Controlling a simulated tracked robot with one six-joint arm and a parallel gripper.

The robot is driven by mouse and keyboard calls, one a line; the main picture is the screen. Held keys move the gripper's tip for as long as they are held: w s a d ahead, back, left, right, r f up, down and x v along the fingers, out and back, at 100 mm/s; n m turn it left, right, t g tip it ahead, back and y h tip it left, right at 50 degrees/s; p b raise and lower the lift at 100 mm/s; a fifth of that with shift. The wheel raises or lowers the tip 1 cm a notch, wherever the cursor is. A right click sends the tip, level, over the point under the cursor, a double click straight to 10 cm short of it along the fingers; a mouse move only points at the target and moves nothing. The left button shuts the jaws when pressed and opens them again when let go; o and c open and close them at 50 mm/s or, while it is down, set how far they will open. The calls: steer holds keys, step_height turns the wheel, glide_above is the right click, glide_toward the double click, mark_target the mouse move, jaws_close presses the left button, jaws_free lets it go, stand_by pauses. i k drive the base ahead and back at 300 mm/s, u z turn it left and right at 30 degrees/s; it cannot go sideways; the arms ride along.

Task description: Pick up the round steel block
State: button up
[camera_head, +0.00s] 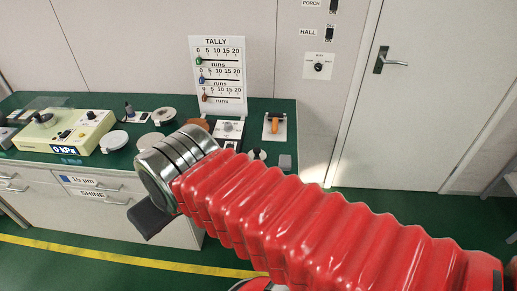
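I cannot tell for sure which item is the round steel block. Several round pieces lie on the green bench top: a pale grey disc (113,140) beside the cream machine, another pale disc (163,115) further back, and a similar one (150,140) just behind my arm's wrist. A small dark-and-white round item (257,154) lies right of my arm. My gripper (150,218) shows only as a dark part below the steel wrist, in front of the drawers and apart from the bench top. Its fingertips and opening are not clear, and my arm hides part of the bench.
A cream machine (67,133) reading 0 kPa stands at the left. A tally board (218,76) stands at the back. A white dial box (228,130) and an orange-handled switch (274,125) are near the bench's right end. A door (430,90) is at right.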

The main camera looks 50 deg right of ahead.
mark_target(257, 153)
steer(key=z, duration=0.45)
steer(key=i, duration=1.2)
steer(key=z, duration=0.4)
